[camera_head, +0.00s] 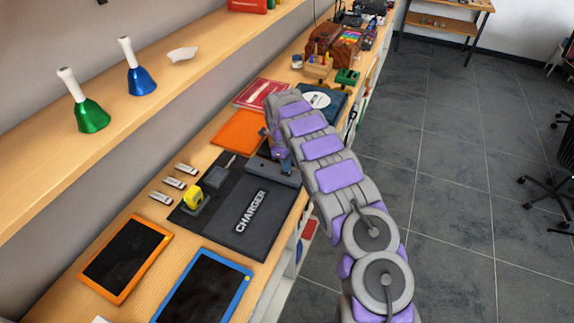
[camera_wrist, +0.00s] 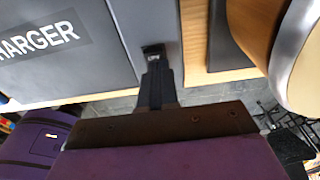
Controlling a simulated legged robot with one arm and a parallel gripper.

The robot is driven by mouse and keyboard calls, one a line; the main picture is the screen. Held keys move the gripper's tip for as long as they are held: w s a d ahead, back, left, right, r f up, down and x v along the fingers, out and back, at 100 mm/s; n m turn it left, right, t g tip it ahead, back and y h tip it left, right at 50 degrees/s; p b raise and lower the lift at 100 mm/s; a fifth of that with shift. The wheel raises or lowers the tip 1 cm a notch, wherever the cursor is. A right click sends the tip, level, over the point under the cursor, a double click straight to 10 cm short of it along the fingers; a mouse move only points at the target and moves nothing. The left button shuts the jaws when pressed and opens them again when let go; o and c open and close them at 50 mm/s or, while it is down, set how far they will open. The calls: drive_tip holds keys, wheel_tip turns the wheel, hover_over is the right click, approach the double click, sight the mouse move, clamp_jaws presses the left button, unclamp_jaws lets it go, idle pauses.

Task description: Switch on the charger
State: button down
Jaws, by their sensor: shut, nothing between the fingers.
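The charger is a flat dark grey pad (camera_head: 275,225) with a "CHARGER" label and a raised bar (camera_head: 272,172) at its far end. It fills the upper left of the wrist view (camera_wrist: 90,75). My gripper (camera_wrist: 154,66) is shut and empty, its fingertips at a small black part with pale marks (camera_wrist: 153,49), apparently the switch, on the charger's grey bar. I cannot tell whether they touch it or which way it is set. In the head view my gripper (camera_head: 279,153) is over the raised bar, mostly hidden by my arm.
A yellow tape measure (camera_head: 193,197) and a dark device (camera_head: 221,176) lie on the charger's left side. An orange tablet (camera_head: 125,258) and a blue tablet (camera_head: 203,289) lie nearer. An orange folder (camera_head: 239,131) lies beyond. A shelf with bells (camera_head: 90,115) overhangs at left.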

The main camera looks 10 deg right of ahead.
drive_tip(key=shift+a+r, duration=0.15)
drive_tip(key=shift+a, duration=0.05)
wheel_tip(320, 180, up, 6)
drive_tip(key=a, duration=0.1)
wheel_tip(320, 180, up, 11)
drive_tip(key=p, duration=0.3)
hover_over(282, 172)
drive_tip(key=w, duration=0.2)
drive_tip(key=shift+s, duration=0.15)
drive_tip(key=shift+d, duration=0.2)
